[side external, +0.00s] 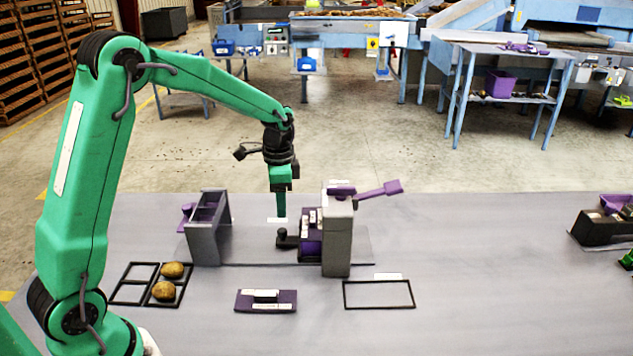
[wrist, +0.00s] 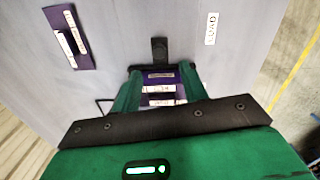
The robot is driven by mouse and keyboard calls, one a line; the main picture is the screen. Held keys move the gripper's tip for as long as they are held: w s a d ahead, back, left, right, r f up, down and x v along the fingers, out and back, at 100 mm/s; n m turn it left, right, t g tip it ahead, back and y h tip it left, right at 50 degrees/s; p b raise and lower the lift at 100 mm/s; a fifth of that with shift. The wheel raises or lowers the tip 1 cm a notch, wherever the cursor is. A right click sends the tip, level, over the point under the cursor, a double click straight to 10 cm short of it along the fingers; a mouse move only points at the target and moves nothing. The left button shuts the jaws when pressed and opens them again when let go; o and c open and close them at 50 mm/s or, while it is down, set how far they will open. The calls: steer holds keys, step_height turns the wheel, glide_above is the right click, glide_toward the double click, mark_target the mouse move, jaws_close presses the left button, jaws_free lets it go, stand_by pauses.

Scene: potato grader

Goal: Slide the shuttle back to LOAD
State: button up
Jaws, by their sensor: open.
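The shuttle (side external: 311,236) is a purple block with white labels, standing against the grey upright post (side external: 341,240) on the right of the station. A black knob (side external: 286,240) sticks out from its left side. In the wrist view the purple shuttle (wrist: 160,78) shows between my fingers, with the black knob (wrist: 159,48) beyond them. My gripper (side external: 281,214) is open and empty, pointing down above and slightly left of the knob. A white label reading LOAD (wrist: 211,28) lies on the surface in the wrist view.
A grey frame (side external: 207,235) stands to the left across a gap. A purple lever (side external: 378,191) tops the post. Two potatoes (side external: 172,270) lie in a black divided tray (side external: 131,283). A purple labelled block (side external: 266,308) and an empty black outline (side external: 379,304) lie in front.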

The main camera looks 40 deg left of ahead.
mark_target(282, 230)
steer(key=shift+s+d+f, duration=0.1)
steer(key=shift+f, duration=3.8)
jaws_close()
